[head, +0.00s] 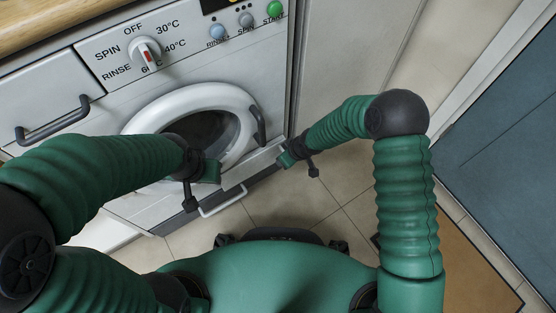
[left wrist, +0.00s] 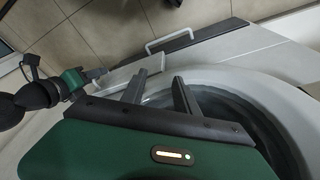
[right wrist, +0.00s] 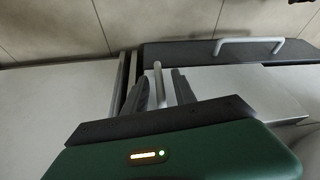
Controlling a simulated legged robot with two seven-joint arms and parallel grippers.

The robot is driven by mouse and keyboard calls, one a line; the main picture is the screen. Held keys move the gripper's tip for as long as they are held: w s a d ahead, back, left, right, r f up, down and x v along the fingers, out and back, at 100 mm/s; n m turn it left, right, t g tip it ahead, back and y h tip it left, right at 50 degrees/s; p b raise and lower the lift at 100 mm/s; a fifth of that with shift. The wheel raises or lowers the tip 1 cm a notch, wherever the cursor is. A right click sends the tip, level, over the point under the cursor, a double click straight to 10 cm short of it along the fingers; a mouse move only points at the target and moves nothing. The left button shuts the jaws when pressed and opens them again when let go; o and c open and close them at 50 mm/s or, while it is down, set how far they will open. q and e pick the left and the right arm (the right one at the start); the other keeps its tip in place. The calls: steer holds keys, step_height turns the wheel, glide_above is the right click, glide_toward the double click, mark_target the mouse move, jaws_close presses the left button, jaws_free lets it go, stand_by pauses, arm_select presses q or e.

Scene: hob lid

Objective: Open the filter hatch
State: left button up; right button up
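The washing machine's filter hatch (head: 254,166) looks like a pale narrow panel low at the front's right end, below the round door. It also shows in the left wrist view (left wrist: 125,76); I cannot tell whether it is ajar. My right gripper (head: 281,158) is at its right end. In the right wrist view its two fingers (right wrist: 162,90) stand apart, with a pale upright bar (right wrist: 158,82) between them and slim gaps on each side. My left gripper (head: 220,174) is in front of the lower door rim. Its fingers (left wrist: 159,92) are apart and empty.
A white handle (head: 223,201) is on the dark strip at the machine's foot. The round door (head: 188,98) looks shut and has a dark handle (head: 258,126). A drawer with a dark handle (head: 54,120) is upper left. Tiled floor (head: 345,215) lies free to the right.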

steer(key=shift+w+a+f, duration=0.15)
steer(key=shift+f, duration=0.4)
steer(key=shift+r, duration=0.2)
steer(key=shift+c, duration=0.2)
jaws_close()
stand_by(0.6)
